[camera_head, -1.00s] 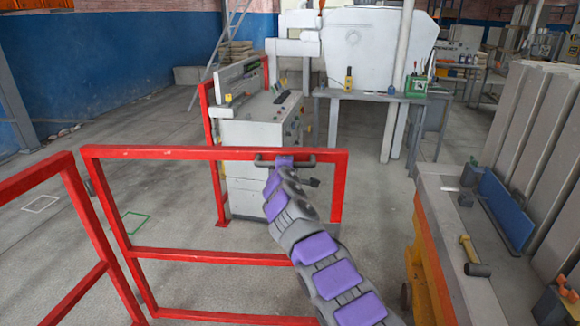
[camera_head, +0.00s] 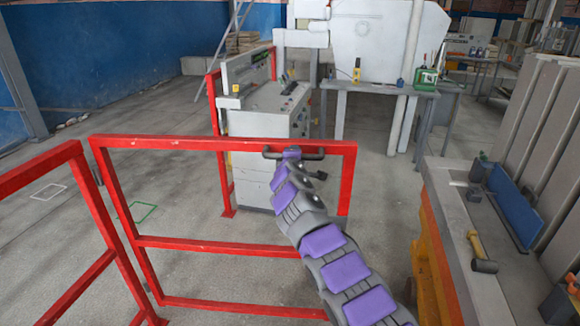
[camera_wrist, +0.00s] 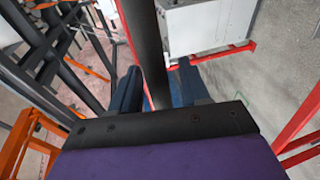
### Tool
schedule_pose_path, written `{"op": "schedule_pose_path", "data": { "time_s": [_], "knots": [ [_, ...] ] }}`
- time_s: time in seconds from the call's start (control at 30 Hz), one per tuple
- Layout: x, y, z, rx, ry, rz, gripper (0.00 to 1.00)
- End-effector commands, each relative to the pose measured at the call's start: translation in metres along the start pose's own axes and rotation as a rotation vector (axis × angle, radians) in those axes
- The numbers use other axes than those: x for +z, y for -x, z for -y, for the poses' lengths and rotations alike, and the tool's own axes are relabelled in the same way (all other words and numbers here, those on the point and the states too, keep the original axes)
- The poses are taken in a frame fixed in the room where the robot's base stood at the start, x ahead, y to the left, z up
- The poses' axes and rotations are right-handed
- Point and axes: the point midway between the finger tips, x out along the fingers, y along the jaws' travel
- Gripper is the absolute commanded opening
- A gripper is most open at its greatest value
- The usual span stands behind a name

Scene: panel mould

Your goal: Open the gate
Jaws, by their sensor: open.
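The gate (camera_head: 190,243) is a red tubular frame in the head view, standing across the floor in front of me. Its dark bar handle (camera_head: 311,157) is on the top rail near the right end. My gripper (camera_head: 291,153) is at this handle, at the end of my purple and grey arm. In the wrist view, my gripper (camera_wrist: 157,78) has its two dark blue fingers apart, with a dark bar (camera_wrist: 146,40), seemingly the handle, running between them. Whether the fingers touch it I cannot tell. The fingers are too small to make out in the head view.
A red fence panel (camera_head: 48,173) adjoins the gate at left. A white control console (camera_head: 268,120) stands behind the gate's right part. Open floor (camera_head: 180,190) lies behind the gate at left.

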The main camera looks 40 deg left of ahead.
Motion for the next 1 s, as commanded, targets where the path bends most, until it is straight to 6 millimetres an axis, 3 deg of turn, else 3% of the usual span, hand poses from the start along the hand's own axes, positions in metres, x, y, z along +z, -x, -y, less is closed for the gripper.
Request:
{"op": "schedule_pose_path", "data": {
  "time_s": [0.7,1.0],
  "knots": [
    [-0.003,0.057,0.001,0.0,0.01,0.002,0.45],
    [-0.006,0.073,-0.002,0.003,0.008,-0.004,0.45]
  ]
}}
